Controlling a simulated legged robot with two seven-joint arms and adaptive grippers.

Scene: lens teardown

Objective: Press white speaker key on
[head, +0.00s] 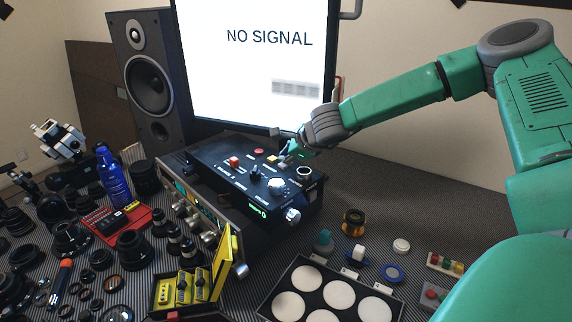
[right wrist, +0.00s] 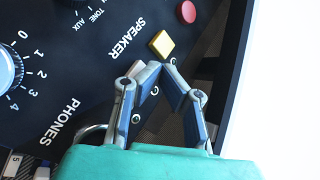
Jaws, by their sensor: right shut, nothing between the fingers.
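A black control box (head: 215,160) stands below the screen. In the right wrist view, a yellow key (right wrist: 160,43) sits beside the SPEAKER lettering (right wrist: 127,38). A white key (right wrist: 137,69) beside it is partly covered by a finger; it also shows in the head view (head: 283,166). My right gripper (right wrist: 163,72) is shut and empty, its fingertips over the panel right by the white and yellow keys. Whether they touch a key I cannot tell. In the head view, the right gripper (head: 291,155) reaches in from the right. My left gripper is out of view.
A red button (right wrist: 187,11) and a large numbered knob (right wrist: 8,72) are near the keys. The screen (head: 255,60) reads NO SIGNAL. A speaker (head: 147,85) stands left. Lens parts, a blue bottle (head: 112,180) and a tray of white discs (head: 328,292) crowd the table.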

